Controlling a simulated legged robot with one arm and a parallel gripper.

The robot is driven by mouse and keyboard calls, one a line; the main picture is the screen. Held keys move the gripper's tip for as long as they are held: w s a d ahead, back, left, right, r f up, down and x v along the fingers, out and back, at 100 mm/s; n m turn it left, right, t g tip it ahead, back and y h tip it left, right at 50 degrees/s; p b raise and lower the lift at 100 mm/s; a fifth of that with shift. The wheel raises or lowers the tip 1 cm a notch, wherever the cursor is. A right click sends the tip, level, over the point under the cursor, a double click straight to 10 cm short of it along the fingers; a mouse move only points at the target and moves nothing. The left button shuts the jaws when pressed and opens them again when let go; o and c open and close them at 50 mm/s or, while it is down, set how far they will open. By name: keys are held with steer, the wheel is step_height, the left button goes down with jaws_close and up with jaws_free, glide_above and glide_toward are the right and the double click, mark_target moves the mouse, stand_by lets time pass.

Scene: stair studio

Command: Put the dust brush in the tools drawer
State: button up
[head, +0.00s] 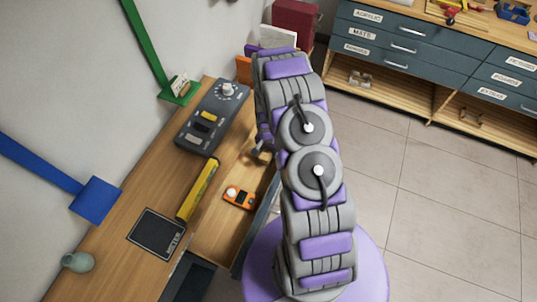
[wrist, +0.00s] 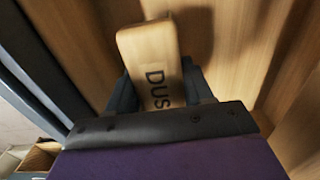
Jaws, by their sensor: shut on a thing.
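The dust brush (wrist: 150,55) shows in the wrist view as a pale wooden block with the dark letters "DUS". My gripper (wrist: 159,82) is shut on it, with a dark finger on each side. The rest of the brush is hidden behind the gripper. Wood surfaces lie around and below it, with a dark blue-grey edge at the left; I cannot tell whether the brush touches them. In the head view an open wooden drawer (head: 213,238) sits at the bench, partly behind my arm. I see no readable label on it. My arm mostly hides the gripper there.
An orange meter (head: 239,197) lies at the open drawer. The bench holds a yellow level (head: 198,190), a dark "METER" mat (head: 150,228), a grey control box (head: 212,117) and a small jug (head: 77,262). A blue drawer cabinet (head: 420,55) stands across clear tiled floor.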

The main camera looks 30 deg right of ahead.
steer(key=f, duration=0.2)
steer(key=shift+a+f, duration=0.2)
steer(key=shift+f, duration=0.1)
steer(key=shift+a+f, duration=0.15)
steer(key=shift+f, duration=0.2)
steer(key=shift+f+b, duration=0.1)
steer(key=shift+b, duration=0.2)
steer(key=o, duration=1.1)
